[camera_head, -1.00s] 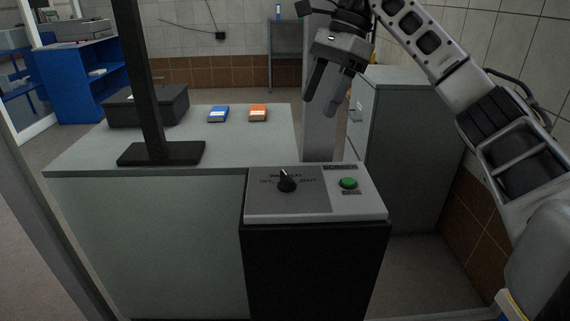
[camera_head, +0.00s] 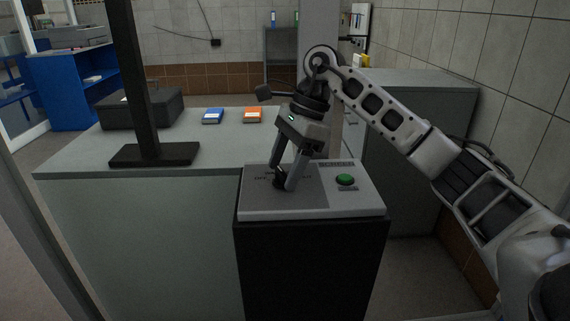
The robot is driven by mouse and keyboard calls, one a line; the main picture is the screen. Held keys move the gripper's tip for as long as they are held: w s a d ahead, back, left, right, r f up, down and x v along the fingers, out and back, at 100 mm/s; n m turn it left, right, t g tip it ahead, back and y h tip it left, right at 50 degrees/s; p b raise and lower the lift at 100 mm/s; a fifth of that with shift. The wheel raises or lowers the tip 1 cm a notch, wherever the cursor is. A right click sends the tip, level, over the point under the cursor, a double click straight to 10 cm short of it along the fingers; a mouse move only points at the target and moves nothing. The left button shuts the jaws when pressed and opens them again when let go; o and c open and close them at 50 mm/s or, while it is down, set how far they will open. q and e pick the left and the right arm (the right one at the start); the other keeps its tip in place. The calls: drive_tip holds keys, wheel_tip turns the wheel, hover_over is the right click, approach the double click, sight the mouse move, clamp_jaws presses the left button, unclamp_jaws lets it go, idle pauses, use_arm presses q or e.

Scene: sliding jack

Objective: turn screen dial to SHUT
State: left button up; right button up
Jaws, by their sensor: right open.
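The screen dial is a black knob (camera_head: 279,183) on a dark grey plate on top of the control box (camera_head: 330,205). My right gripper (camera_head: 284,182) points down at the dial with its two fingers apart, one on each side of the knob as seen from here. I cannot tell whether the fingers touch it. The fingers and hand hide much of the dial and its printed labels, so its pointing direction is not clear. My left gripper is not in view.
A green button (camera_head: 345,180) sits on the box just right of the dial. A black post (camera_head: 143,80) stands on the grey counter (camera_head: 80,162) to the left. A blue item (camera_head: 213,116), an orange item (camera_head: 252,115) and a dark box (camera_head: 141,110) lie farther back.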

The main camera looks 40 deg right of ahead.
drive_tip(key=c, duration=1)
drive_tip(key=m+t, duration=0.1)
drive_tip(key=m, duration=0.2)
drive_tip(key=shift+s+h, duration=0.1)
drive_tip(key=shift+h, duration=0.2)
drive_tip(key=m+t, duration=0.1)
drive_tip(key=m, duration=0.1)
drive_tip(key=m+h, duration=0.1)
drive_tip(key=m, duration=0.1)
drive_tip(key=shift+s+a+m+t+b, duration=0.1)
drive_tip(key=shift+m+t+b, duration=0.2)
drive_tip(key=shift+t+b, duration=0.1)
drive_tip(key=m, duration=0.2)
drive_tip(key=m+h, duration=0.1)
drive_tip(key=m, duration=0.1)
drive_tip(key=shift+a+t+h, duration=0.1)
drive_tip(key=shift+t+h, duration=0.2)
drive_tip(key=shift+t, duration=0.1)
drive_tip(key=shift+a+m+h, duration=0.1)
drive_tip(key=shift+m+h, duration=0.6)
drive_tip(key=shift+m, duration=1.4)
